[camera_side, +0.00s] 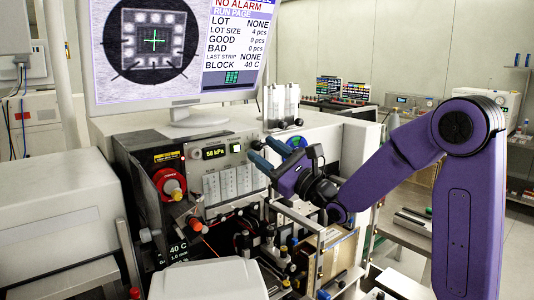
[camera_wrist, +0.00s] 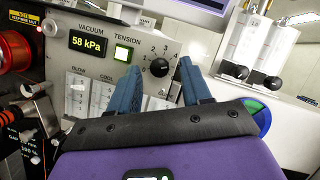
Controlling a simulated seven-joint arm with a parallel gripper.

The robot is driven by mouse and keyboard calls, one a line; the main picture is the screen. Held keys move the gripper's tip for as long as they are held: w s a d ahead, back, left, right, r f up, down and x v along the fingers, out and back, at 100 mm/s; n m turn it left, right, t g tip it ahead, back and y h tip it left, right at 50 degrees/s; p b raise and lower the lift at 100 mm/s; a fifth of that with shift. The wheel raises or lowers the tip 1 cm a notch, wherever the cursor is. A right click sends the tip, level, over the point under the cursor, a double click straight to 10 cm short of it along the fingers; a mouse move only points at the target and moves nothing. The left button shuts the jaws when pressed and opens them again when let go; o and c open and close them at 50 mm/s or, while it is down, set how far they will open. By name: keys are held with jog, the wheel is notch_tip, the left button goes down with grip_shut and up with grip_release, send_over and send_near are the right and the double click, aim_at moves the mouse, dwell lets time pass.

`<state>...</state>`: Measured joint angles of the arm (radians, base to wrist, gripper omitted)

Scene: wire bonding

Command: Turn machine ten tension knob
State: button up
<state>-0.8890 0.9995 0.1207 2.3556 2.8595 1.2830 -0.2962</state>
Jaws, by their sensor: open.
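The tension knob (camera_wrist: 159,67) is a small black round knob with a dial of numbers around it, on the light front panel (camera_wrist: 90,22) beside the word TENSION. In the wrist view it shows between and beyond the two blue fingers of my gripper (camera_wrist: 157,75). The fingers are spread apart and nothing is between them at the tips. Whether a fingertip touches the panel is unclear.
A lit green button (camera_wrist: 123,53) and a 58 kPa vacuum display (camera_wrist: 88,44) are left of the knob. Flow meters (camera_side: 228,184) are below them. Clear cylinders with black knobs (camera_wrist: 233,71) stand at right. A monitor (camera_side: 180,50) is above.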

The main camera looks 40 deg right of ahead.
jog(key=v, duration=0.7)
jog(key=shift+s, duration=0.15)
jog(key=shift+d, duration=0.1)
dwell(0.5)
jog(key=w+a+r+m+g, duration=0.1)
jog(key=a+r+g, duration=0.45)
jog(key=a, duration=0.25)
jog(key=s+d+r+m+g+h, duration=0.3)
jog(key=s+d+r+m+h, duration=0.15)
jog(key=s+d+m, duration=0.35)
jog(key=shift+n+t+y, duration=0.25)
jog(key=shift+n+y, duration=0.1)
jog(key=shift+n, duration=0.35)
jog(key=x, duration=0.5)
jog(key=a+x, duration=0.1)
jog(key=x, duration=0.9)
jog(key=shift+w+a+r, duration=0.15)
jog(key=shift+w+a, duration=0.05)
jog(key=shift+a, duration=0.2)
